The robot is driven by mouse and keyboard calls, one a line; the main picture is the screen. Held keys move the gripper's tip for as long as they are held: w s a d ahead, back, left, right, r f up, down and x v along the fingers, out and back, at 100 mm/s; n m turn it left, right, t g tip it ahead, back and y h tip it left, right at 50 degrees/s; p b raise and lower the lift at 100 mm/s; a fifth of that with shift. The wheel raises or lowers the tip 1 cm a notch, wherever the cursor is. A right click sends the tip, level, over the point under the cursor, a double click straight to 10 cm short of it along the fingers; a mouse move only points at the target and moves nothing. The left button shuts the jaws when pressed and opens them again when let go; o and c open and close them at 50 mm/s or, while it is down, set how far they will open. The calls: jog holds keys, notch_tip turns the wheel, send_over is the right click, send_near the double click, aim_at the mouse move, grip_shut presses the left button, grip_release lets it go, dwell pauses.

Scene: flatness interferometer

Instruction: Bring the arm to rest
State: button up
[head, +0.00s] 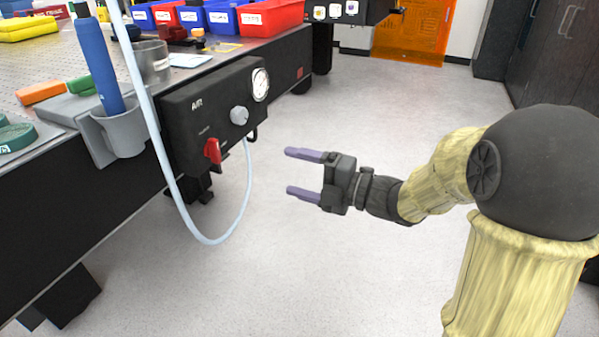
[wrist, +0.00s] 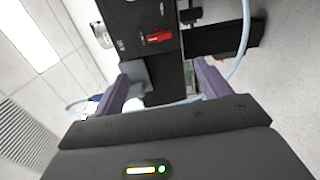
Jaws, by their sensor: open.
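My gripper (head: 303,173) is open and empty in the head view, with its two purple fingers spread and pointing left toward the table's side. It hangs over open floor, to the right of the black air panel (head: 188,112) and apart from it. In the wrist view my gripper (wrist: 160,90) shows both fingers apart, with nothing held between them. The panel's red lever (wrist: 158,36) and part of the panel show beyond the fingers there.
The air panel carries a gauge (head: 260,84), a knob (head: 239,115) and a red lever (head: 212,151). A pale hose (head: 160,150) loops below the table edge. A grey holder (head: 122,130) with a blue-handled tool (head: 97,55) juts from the table. The floor (head: 300,270) is clear.

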jog(key=w+d+f+m+t+h+p, duration=0.2)
jog(key=d+m+h+p, duration=0.1)
jog(key=d+m+h, duration=0.5)
jog(key=w+d+f+m+t+h+p, duration=0.25)
jog(key=d+m+h, duration=0.2)
jog(key=m, duration=0.55)
jog(key=s+d+f+m+g+h+p, duration=0.2)
jog(key=s+m+g+p, duration=0.15)
jog(key=s+m, duration=0.45)
jog(key=s+d+f+m+g+h+p, duration=0.1)
jog(key=s+d+m+g+h+p, duration=0.15)
jog(key=s+m+g, duration=0.55)
notch_tip(320, 180, up, 37)
jog(key=s+n+t+p, duration=0.2)
jog(key=p, duration=3.5)
jog(key=shift+a+t, duration=0.15)
jog(key=shift+t, duration=0.15)
jog(key=shift+f, duration=0.1)
